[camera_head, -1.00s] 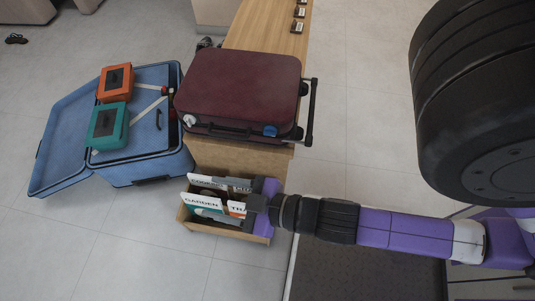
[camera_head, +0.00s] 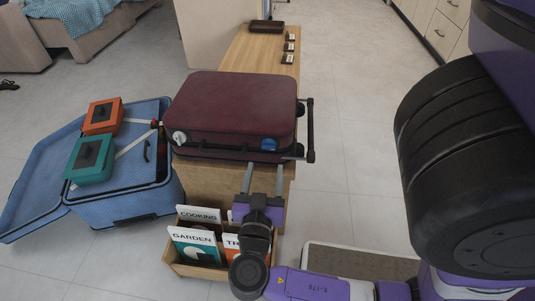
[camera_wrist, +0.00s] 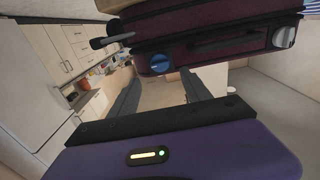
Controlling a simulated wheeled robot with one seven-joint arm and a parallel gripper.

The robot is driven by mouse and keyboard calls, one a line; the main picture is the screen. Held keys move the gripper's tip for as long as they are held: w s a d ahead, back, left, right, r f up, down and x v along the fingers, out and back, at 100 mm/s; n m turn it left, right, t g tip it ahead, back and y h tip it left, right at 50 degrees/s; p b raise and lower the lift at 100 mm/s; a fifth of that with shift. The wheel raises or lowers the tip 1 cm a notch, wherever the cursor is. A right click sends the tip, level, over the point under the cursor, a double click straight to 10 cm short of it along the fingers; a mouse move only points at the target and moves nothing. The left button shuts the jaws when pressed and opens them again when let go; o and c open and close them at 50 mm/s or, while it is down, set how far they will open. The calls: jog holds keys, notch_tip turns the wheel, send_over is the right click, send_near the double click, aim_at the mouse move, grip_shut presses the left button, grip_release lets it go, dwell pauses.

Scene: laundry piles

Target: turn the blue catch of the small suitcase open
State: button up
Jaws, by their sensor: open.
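The small maroon suitcase (camera_head: 232,103) lies flat on the wooden bench, its handle side toward me. Its round blue catch (camera_head: 269,144) is near the right end of that side, with a white catch (camera_head: 180,137) near the left end. The wrist view shows the blue catch (camera_wrist: 160,63) and the white catch (camera_wrist: 284,36) on either side of the black handle (camera_wrist: 225,44). My gripper (camera_head: 263,172) is open and empty, with its fingers pointing at the suitcase just short of the blue catch. In the wrist view the gripper (camera_wrist: 160,90) has the catch roughly centred beyond its fingers.
A crate of books (camera_head: 190,268) stands below my gripper. An open blue suitcase (camera_head: 118,208) with orange (camera_head: 102,117) and teal (camera_head: 90,158) boxes is at left. A black pull handle (camera_head: 310,130) sticks out at the suitcase's right end.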

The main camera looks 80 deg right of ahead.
aim_at(268, 148)
jog(key=d, duration=0.2)
jog(key=d+b, duration=0.1)
jog(key=d, duration=0.4)
jog(key=shift+w+d, duration=0.25)
jog(key=shift+w, duration=0.05)
jog(key=shift+c, duration=0.3)
grip_shut()
